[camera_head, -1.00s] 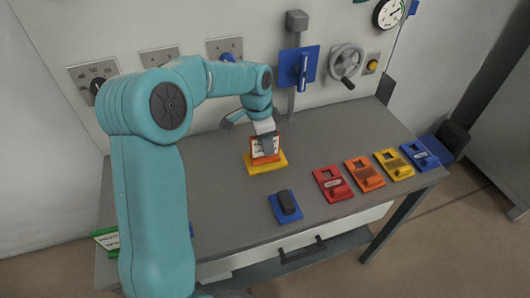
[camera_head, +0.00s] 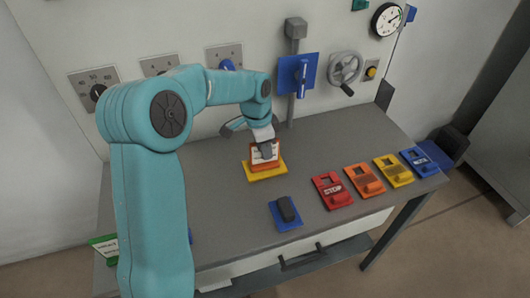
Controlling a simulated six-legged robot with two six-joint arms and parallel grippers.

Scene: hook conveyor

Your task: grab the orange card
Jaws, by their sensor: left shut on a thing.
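The orange card (camera_head: 257,162) has a white face and stands upright above the yellow base (camera_head: 266,172) near the middle of the grey table. My left gripper (camera_head: 265,151) comes down over it and is shut on it, hiding part of its face. Whether the card's lower edge still touches the yellow base I cannot tell. My right gripper is not in view.
A blue plate with a black block (camera_head: 286,211) lies in front. Red (camera_head: 332,190), orange (camera_head: 365,179), yellow (camera_head: 394,170) and blue (camera_head: 418,162) plates line the right side. Behind are a blue lever panel (camera_head: 297,74) and a handwheel (camera_head: 345,67). A green card (camera_head: 105,247) lies front left.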

